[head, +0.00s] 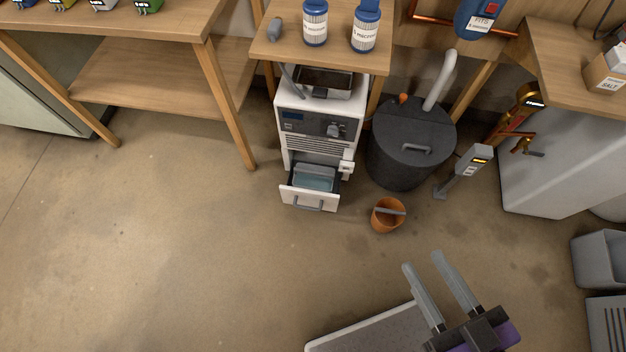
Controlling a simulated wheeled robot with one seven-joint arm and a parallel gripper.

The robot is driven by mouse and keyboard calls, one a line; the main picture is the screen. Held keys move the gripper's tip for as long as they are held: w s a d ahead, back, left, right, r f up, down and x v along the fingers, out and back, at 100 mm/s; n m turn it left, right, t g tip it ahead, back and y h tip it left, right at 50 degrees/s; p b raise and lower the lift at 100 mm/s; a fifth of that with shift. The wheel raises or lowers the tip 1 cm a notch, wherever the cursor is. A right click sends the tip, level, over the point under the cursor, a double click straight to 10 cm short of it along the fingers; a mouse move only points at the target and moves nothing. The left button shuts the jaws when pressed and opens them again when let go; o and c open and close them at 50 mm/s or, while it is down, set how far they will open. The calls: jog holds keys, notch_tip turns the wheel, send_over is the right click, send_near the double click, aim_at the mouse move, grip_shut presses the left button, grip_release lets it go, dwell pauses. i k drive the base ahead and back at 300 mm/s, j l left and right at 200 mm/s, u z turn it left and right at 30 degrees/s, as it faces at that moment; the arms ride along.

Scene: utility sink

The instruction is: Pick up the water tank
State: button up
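The water tank (316,178) appears to be the translucent blue-grey container inside the open bottom drawer (308,198) of a white machine (314,125). The drawer's white front with a grey handle faces the open floor. My gripper (423,267) is at the lower right, apart from the drawer and to its lower right. Its two long grey fingers are spread with a gap between them, and nothing shows in the gap. The lower part of the tank is hidden by the drawer front.
An orange bucket (386,218) stands on the floor right of the drawer. A dark lidded barrel (408,148) and a grey post device (465,170) stand behind it. A wooden table leg (230,105) is to the left. The floor in front and left is clear.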

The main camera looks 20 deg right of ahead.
aim_at(306, 176)
jog(key=i+j+u, duration=0.35)
jog(key=i+j, duration=0.8)
jog(key=j, duration=0.1)
